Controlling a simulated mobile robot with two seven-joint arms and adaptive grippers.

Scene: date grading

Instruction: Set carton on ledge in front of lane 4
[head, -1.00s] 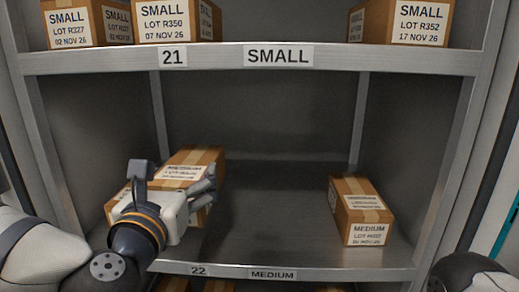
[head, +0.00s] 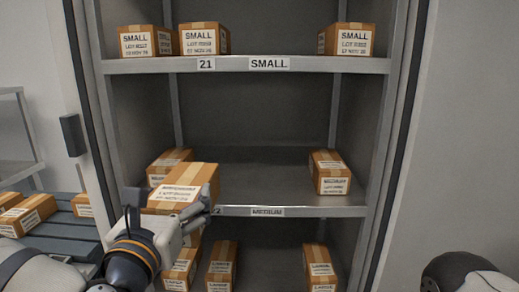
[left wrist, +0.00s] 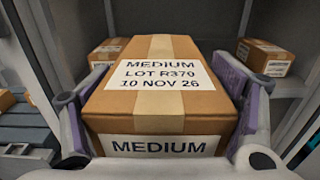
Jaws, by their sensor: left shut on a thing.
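My left gripper (head: 195,209) is shut on a brown carton (head: 186,180) with tan tape. In the left wrist view the carton (left wrist: 158,102) sits between the two fingers, and its labels read MEDIUM, LOT R370, 10 NOV 26. It is held at the front of the middle shelf, clear of the carton behind it.
The MEDIUM shelf (head: 270,185) bears a carton at its left (head: 167,160) and one at its right (head: 329,172). SMALL cartons stand above, and several cartons stand below. A grey post with a black handle (head: 73,135) lies between the shelving and the slatted surface.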

